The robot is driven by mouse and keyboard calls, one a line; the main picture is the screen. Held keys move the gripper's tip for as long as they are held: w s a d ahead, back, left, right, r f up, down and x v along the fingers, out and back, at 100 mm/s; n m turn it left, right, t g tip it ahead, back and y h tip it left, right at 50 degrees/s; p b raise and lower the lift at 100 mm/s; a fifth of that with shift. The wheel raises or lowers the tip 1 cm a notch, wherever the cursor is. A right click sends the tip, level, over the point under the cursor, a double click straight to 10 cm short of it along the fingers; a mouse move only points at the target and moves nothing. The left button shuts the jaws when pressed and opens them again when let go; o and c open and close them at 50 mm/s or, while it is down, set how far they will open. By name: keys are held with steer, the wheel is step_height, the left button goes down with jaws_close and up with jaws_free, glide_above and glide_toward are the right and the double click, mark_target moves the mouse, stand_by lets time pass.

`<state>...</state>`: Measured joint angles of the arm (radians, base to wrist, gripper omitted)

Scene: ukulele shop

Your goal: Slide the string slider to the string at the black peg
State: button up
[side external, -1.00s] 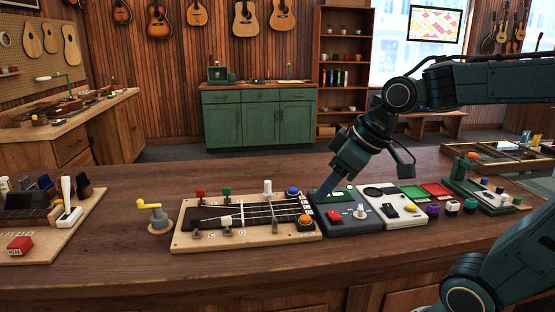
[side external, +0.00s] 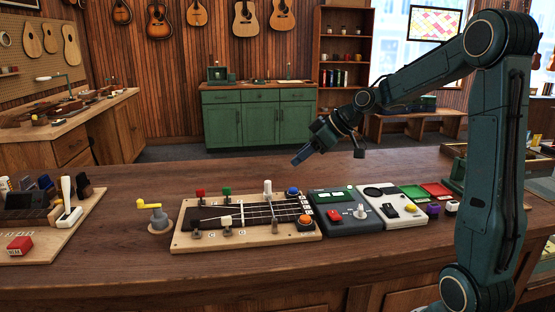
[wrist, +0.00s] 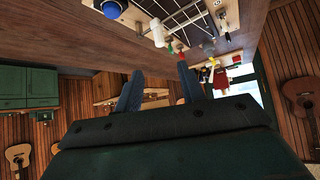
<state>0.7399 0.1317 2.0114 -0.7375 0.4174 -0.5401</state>
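The ukulele board (side external: 182,243) lies on the counter with a dark neck and pale strings. A white upright handle (side external: 267,187), which looks like the string slider, stands at the far side of the strings; it shows in the wrist view too (wrist: 158,33). The dark-capped peg (side external: 196,225) is at the front left of the board. A red peg (side external: 200,193), a green peg (side external: 226,191) and a white peg (side external: 227,221) share that end. My gripper (side external: 297,161) is above and behind the board's right part, apart from everything. In the wrist view its fingers (wrist: 160,70) are spread and empty.
A blue button (side external: 293,191) and an orange button (side external: 305,222) sit at the board's right end. A dark grey device (side external: 340,225) stands right beside it, then a white device (side external: 405,217). A yellow-handled crank (side external: 157,215) is left. The counter behind the board is clear.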

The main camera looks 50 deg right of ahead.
mark_target(268, 182)
steer(key=shift+w+f, duration=0.1)
steer(key=shift+x, duration=6.75)
jaws_close()
